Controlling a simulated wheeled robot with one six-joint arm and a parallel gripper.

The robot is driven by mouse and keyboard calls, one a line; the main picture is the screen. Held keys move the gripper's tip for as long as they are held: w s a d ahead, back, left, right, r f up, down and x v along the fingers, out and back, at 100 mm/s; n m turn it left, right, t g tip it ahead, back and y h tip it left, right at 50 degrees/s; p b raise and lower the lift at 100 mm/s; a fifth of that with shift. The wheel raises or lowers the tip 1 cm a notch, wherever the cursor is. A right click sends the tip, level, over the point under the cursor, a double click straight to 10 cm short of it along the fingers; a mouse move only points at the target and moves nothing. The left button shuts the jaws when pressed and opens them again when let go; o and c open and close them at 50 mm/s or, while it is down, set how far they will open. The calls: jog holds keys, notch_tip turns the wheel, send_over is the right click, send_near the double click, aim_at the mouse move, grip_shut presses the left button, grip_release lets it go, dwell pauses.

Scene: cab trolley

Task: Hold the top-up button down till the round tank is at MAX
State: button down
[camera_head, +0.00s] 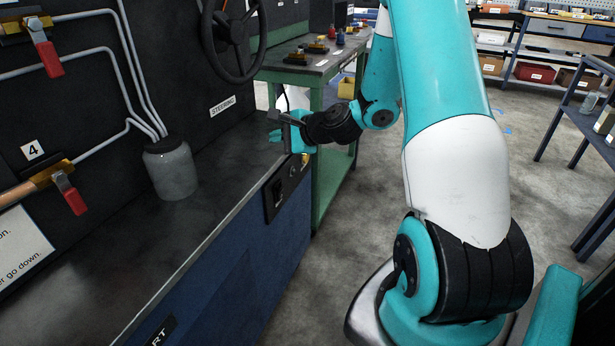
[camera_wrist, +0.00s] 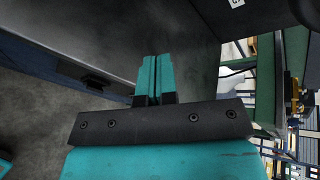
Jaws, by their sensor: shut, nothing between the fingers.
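The round tank (camera_head: 172,170) is a grey, translucent jar with a dark lid, standing on the dark bench top at the left; pipes run to its top. I cannot make out a MAX mark or a level in it. A black control panel (camera_head: 278,192) with a dark switch is on the blue cabinet front. No top-up button can be made out for certain; my gripper partly covers the panel's far end. My gripper (camera_head: 274,135) is shut and empty, above the bench edge near that end. Its teal fingers are together in the wrist view (camera_wrist: 155,78).
A black steering wheel (camera_head: 232,40) is on the dark wall above a STEERING label (camera_head: 222,106). Red-handled valves (camera_head: 68,192) and pipes are at the left. A green table (camera_head: 325,70) with small items stands beyond my gripper. Open floor lies to the right of the cabinet.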

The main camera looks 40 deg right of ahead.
aim_at(307, 158)
jog(key=s+d+f+m+h+b, duration=0.3)
jog(key=d+f+m, duration=0.3)
jog(key=d, duration=0.4)
jog(key=s+d+f+m+t+h+b, duration=0.1)
jog(key=s+d+f+m+h+b, duration=0.2)
jog(key=d+f+m+h, duration=0.2)
jog(key=d+f+m, duration=0.2)
jog(key=d+f, duration=0.2)
jog(key=d, duration=0.1)
jog(key=shift+s+f+m+h, duration=0.25)
jog(key=shift+s+m+h, duration=0.05)
jog(key=shift+s, duration=0.05)
jog(key=shift+a, duration=0.1)
jog(key=w+a+p, duration=0.3)
jog(key=w+p, duration=0.3)
jog(key=w, duration=0.2)
jog(key=shift+a+p, duration=0.2)
jog(key=shift+p, duration=0.15)
jog(key=shift+w, duration=0.1)
jog(key=shift+w+a+r+p, duration=0.15)
jog(key=shift+w+p, duration=0.1)
jog(key=shift+p, duration=0.2)
jog(key=shift+w+a+p, duration=0.25)
jog(key=shift+w+p, duration=0.35)
jog(key=shift+p, duration=0.1)
dwell(3.2)
